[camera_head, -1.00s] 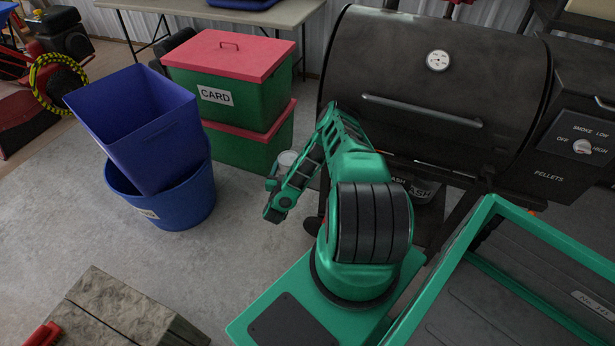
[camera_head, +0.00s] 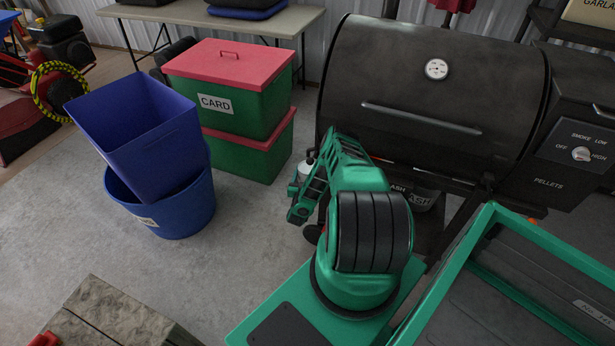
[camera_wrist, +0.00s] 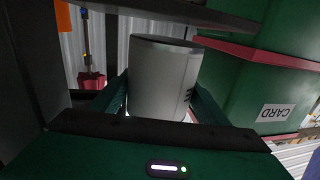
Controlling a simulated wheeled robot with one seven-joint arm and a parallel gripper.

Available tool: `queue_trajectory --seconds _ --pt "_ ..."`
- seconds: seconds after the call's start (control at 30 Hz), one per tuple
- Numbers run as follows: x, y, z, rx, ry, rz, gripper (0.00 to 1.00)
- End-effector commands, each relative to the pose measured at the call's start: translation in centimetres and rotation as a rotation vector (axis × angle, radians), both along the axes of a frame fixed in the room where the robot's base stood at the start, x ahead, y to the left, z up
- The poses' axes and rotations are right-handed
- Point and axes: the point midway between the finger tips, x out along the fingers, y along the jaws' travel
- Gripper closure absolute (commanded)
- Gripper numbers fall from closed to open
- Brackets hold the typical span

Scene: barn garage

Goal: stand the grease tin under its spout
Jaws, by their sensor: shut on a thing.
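A pale grey tin (camera_wrist: 160,80) fills the middle of the wrist view, with dark marks on its right side. My gripper (camera_wrist: 162,98) is shut on it, a green finger on each side. In the head view the tin (camera_head: 306,168) shows only as a small pale patch, partly hidden by my arm. It is held in the air at the left end of the black pellet grill (camera_head: 425,100). I cannot make out the spout in either view; my arm covers the grill's lower left part.
A bucket marked ASH (camera_head: 418,197) sits under the grill, partly behind my arm. Green boxes with red lids (camera_head: 232,62) stand left of the grill. Blue bins (camera_head: 160,205) stand farther left. Bare floor (camera_head: 245,235) lies between the bins and my arm.

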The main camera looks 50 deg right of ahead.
Motion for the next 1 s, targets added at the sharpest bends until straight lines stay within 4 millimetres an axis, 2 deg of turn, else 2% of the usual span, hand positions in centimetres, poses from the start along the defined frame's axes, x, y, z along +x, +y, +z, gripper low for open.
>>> queue_trajectory --seconds 0.17,0.53,0.57,0.6,0.93,1.0 --pt "0.1 0.0 -1.7 -0.002 -0.001 0.000 0.65" --pt "0.1 0.0 -2.0 -0.002 0.000 0.000 0.65" --pt "0.1 0.0 -2.0 -0.001 0.000 0.001 0.26" --pt "0.1 0.0 -2.0 -0.001 0.000 0.001 0.23" --pt "0.1 0.1 -1.8 -0.001 0.001 0.001 0.23" --pt "-0.2 0.6 -1.9 0.001 0.002 0.002 0.23"
